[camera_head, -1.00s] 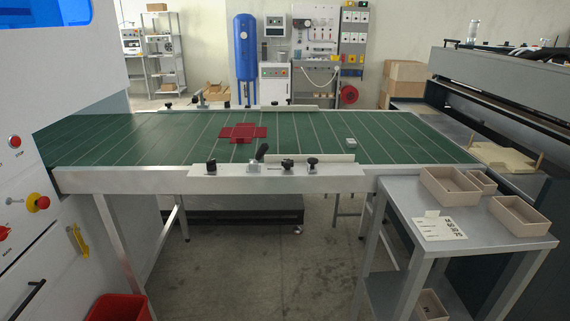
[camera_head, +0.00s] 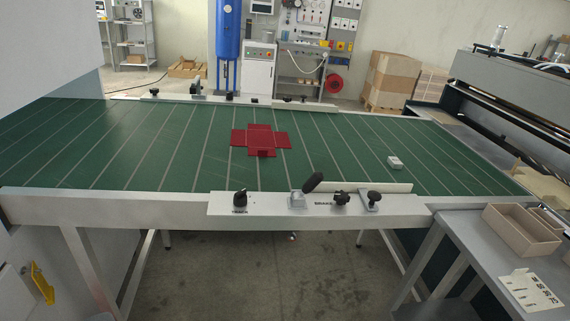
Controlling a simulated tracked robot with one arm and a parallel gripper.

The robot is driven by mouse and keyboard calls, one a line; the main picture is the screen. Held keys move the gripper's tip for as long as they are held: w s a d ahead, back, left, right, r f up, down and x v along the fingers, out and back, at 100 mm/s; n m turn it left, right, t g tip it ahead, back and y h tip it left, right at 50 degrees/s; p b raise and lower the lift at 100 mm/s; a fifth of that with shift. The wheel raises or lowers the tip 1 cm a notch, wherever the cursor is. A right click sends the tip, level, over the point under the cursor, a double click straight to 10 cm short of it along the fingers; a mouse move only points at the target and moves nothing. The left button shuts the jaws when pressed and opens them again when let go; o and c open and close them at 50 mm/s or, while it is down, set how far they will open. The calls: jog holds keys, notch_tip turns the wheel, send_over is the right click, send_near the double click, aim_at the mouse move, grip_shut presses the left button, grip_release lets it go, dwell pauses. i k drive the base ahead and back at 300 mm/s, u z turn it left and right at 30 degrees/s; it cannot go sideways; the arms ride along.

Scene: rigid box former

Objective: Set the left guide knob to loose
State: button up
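A light metal panel (camera_head: 270,206) on the front rail of the green conveyor table carries several black controls. At its left end is a black knob (camera_head: 240,198) with a small label under it. To the right are a tilted black lever (camera_head: 313,183) on a grey block, a small black knob (camera_head: 341,198) beside lettering that looks like BRAKE, and a black lobed knob (camera_head: 373,197) at the guide bar. The far rail carries small dark knobs (camera_head: 154,92) too. Which one is the left guide knob, and its setting, I cannot tell. My gripper is not in view.
A red cross-shaped blank (camera_head: 259,138) and a small white block (camera_head: 395,162) lie on the green belt (camera_head: 180,150). A grey side table (camera_head: 470,250) with wooden trays (camera_head: 521,229) stands at front right. A white machine is at left. Floor is clear in front of the table.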

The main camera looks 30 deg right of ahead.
aim_at(341, 197)
jog(key=z, duration=0.2)
jog(key=i, duration=1.1)
jog(key=z, duration=0.65)
